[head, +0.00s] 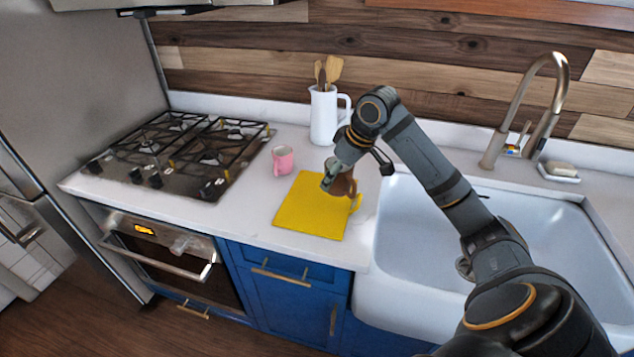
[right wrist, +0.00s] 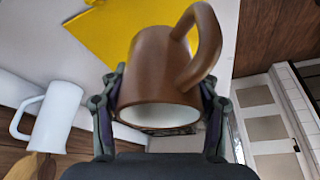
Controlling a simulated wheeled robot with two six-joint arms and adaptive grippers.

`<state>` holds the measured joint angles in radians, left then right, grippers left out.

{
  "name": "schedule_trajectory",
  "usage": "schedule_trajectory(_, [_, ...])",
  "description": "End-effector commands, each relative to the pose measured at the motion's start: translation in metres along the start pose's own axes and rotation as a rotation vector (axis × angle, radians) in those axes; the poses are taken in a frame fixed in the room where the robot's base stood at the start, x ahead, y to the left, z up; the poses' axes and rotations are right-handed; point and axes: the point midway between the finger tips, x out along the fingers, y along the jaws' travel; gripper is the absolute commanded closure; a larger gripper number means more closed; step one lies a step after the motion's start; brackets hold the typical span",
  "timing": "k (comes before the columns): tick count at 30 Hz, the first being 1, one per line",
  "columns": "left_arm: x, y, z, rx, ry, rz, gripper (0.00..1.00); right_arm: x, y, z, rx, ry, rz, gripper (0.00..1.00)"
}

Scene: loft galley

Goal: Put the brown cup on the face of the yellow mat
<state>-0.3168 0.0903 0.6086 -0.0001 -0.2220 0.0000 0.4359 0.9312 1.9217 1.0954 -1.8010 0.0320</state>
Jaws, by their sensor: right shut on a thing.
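The brown cup (head: 345,184) is between the fingers of my right gripper (head: 341,178), over the upper right part of the yellow mat (head: 305,213). In the right wrist view the cup (right wrist: 158,75) fills the middle, with my right gripper (right wrist: 160,108) shut on its sides. Its pale inside faces the camera, and its handle points to the upper right. The mat (right wrist: 105,32) lies beyond it there. I cannot tell whether the cup's base touches the mat. My left gripper is not in view.
A pink mug (head: 283,160) stands left of the mat's far corner. A white jug (head: 325,115) with wooden utensils is behind it. The white sink (head: 400,235) is to the right, the gas hob (head: 180,155) to the left. The mat's left part is clear.

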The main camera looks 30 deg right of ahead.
Motion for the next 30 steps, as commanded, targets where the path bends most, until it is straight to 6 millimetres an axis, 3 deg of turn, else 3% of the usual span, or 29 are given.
schedule_trajectory(6, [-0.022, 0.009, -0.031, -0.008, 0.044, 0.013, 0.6, 0.04, 0.015, -0.037, 0.003, -0.001, -0.011, 0.77])
schedule_trajectory(12, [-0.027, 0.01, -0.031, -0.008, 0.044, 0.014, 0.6, 0.087, 0.028, -0.047, 0.0, -0.001, -0.003, 0.77])
schedule_trajectory(21, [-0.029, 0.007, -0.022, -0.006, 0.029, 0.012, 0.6, 0.108, 0.032, -0.052, -0.001, 0.001, -0.002, 0.77])
schedule_trajectory(27, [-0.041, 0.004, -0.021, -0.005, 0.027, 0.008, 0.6, 0.132, 0.033, -0.041, -0.002, 0.001, 0.001, 0.77])
schedule_trajectory(30, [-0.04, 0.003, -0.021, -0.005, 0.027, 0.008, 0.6, 0.136, 0.033, -0.04, -0.003, 0.002, 0.002, 0.77])
